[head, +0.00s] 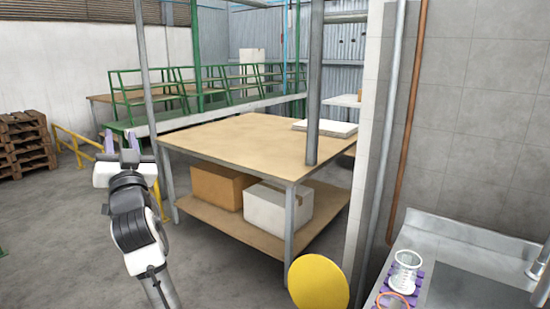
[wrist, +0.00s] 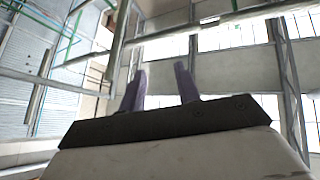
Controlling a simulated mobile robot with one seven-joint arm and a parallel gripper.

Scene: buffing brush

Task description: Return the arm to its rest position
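My gripper (head: 121,142) shows at the left in the head view, at the end of my raised white and black arm. Its two purple fingers are spread apart with nothing between them. In the wrist view, the gripper (wrist: 161,88) points up toward the ceiling beams and windows, and the gap between its fingers is empty. It is clear of the wooden table and touches nothing that I can see.
A wooden table (head: 240,138) with boxes on its lower shelf stands to the right of my arm. A yellow disc (head: 318,284) is at the bottom middle. A metal sink counter (head: 455,238) with a white mesh cup (head: 404,271) is at the right. Pallets (head: 25,145) stand far left; open floor lies around my arm.

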